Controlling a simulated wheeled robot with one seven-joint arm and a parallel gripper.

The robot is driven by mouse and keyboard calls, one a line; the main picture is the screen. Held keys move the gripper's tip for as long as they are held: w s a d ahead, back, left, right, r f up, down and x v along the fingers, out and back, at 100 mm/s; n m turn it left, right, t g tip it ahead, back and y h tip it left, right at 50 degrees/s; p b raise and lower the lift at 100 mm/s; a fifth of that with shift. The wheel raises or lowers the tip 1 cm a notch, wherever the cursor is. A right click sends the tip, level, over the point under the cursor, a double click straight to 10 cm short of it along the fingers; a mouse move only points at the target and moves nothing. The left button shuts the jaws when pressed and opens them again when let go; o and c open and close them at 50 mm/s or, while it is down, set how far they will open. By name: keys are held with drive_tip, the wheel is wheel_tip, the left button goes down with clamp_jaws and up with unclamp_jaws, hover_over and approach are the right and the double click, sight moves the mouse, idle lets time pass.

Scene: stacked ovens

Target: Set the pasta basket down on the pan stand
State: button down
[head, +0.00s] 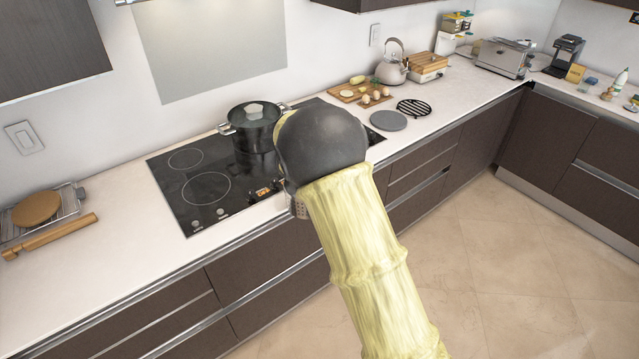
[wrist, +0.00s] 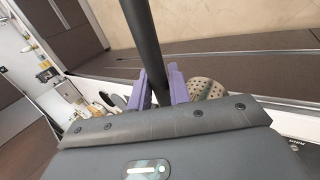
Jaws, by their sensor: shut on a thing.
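The pasta basket is mostly hidden behind my arm in the head view, where a strip of perforated metal (head: 298,208) shows at the counter's front edge. In the wrist view its perforated basket (wrist: 207,89) shows just right of my gripper's purple fingers. My gripper (wrist: 160,88) is shut on a long dark handle (wrist: 139,30), which runs up out of the picture. The pan stand appears to be the black round wire rack (head: 413,107) on the counter, right of the cooktop, well apart from the basket. Nothing rests on it.
A dark pot (head: 252,127) with a lid stands on the black cooktop (head: 205,185). A grey disc (head: 388,121) lies left of the rack. A board (head: 361,93) with food, a kettle (head: 392,63) and a toaster (head: 504,58) stand behind. Counter right of the rack is partly clear.

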drive_tip(key=s+d+f+m+g, duration=0.4)
drive_tip(key=d+f+m+g, duration=0.1)
drive_tip(key=m, duration=0.4)
drive_tip(key=shift+d+f+h, duration=0.3)
drive_tip(key=shift+d+f, duration=0.6)
